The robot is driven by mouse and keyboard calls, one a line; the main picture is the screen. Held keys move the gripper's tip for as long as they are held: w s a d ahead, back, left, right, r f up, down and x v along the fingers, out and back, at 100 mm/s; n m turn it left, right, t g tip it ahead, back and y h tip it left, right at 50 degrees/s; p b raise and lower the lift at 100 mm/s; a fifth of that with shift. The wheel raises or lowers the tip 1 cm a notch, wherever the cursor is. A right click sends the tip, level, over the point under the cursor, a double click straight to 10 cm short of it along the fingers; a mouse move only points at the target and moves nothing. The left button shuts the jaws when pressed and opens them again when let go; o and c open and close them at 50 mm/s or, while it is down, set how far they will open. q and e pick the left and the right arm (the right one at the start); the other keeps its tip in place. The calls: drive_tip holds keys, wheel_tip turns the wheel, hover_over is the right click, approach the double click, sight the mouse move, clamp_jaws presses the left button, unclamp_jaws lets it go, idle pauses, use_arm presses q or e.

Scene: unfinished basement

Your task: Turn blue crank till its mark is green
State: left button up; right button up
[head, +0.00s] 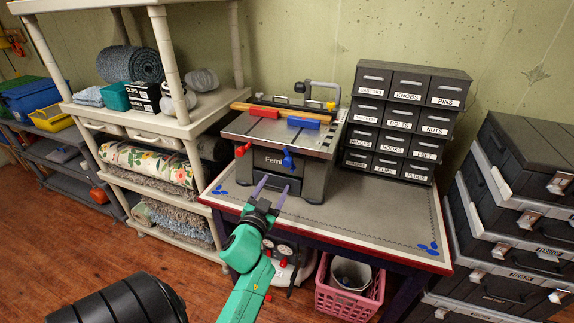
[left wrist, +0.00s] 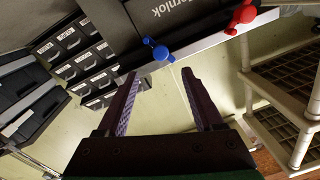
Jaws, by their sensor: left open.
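The blue crank (head: 288,158) is on the front face of a grey bench machine (head: 262,164) on the workbench. It also shows in the left wrist view (left wrist: 160,52), with a round hub and a knob on its arm. I cannot make out the colour of its mark. My left gripper (head: 270,190) is open and empty, in front of the machine and a little below and left of the crank in the head view. In the left wrist view its fingertips (left wrist: 160,76) point toward the crank, apart from it. My right gripper is not in view.
A red crank (head: 243,148) sits left of the blue one on the machine. Red (head: 264,111) and blue (head: 303,123) blocks lie on its top. Labelled drawers (head: 410,120) stand to the right. The bench mat (head: 370,215) is clear at front right. Shelving (head: 165,110) is close on the left.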

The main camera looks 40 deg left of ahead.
sight(286, 164)
use_arm(q)
drive_tip(key=x, duration=1.2)
drive_tip(key=shift+w+a, duration=0.1)
clamp_jaws()
